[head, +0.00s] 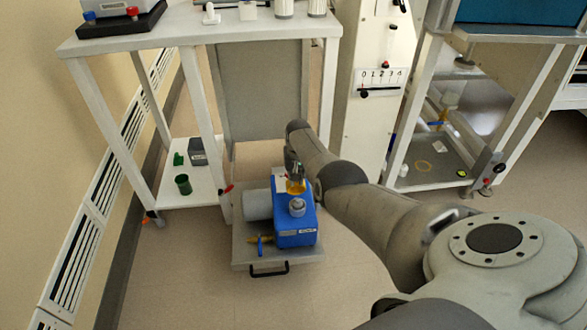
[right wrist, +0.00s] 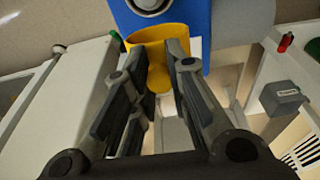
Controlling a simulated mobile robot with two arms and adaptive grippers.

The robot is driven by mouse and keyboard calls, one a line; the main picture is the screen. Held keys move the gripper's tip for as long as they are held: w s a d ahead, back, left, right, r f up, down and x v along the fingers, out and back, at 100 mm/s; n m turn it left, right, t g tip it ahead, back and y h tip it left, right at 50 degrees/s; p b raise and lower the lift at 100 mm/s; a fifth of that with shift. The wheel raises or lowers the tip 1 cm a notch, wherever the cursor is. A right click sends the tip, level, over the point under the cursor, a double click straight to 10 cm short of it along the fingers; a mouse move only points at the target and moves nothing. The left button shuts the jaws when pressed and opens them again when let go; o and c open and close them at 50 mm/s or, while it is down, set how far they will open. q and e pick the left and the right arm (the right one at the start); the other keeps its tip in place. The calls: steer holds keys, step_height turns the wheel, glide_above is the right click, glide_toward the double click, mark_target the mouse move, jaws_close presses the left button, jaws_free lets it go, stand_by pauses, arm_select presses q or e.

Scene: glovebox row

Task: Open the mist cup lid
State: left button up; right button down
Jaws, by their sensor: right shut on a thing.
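A blue pump (head: 296,222) stands on a grey pull-out tray (head: 244,252) low in the middle of the head view. The yellow mist cup lid (head: 295,187) is at the pump's far end, and it also shows large in the right wrist view (right wrist: 158,34), against the blue body. My right gripper (head: 293,172) reaches it from above. In the right wrist view my right gripper (right wrist: 162,62) is shut on the yellow lid, with a finger on either side. The fingers hide part of it, and I cannot tell how far it is tilted. My left gripper is out of view.
A white bench (head: 200,38) stands behind the pump. Its low shelf (head: 178,204) holds a green cup (head: 183,184) and a grey box (head: 198,151). A panel with a numbered scale (head: 380,78) stands behind my right arm. Floor is free left of the tray.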

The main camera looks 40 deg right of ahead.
steer(key=shift+s+a+f, duration=0.1)
steer(key=shift+s+f, duration=0.1)
steer(key=shift+f, duration=0.1)
steer(key=c, duration=1.4)
jaws_free()
steer(key=shift+o, duration=0.3)
steer(key=shift+w, duration=0.15)
steer(key=shift+r, duration=0.55)
step_height(320, 180, up, 11)
steer(key=s+a, duration=0.1)
steer(key=shift+s+f, duration=0.15)
steer(key=shift+s, duration=0.25)
steer(key=shift+c, duration=0.2)
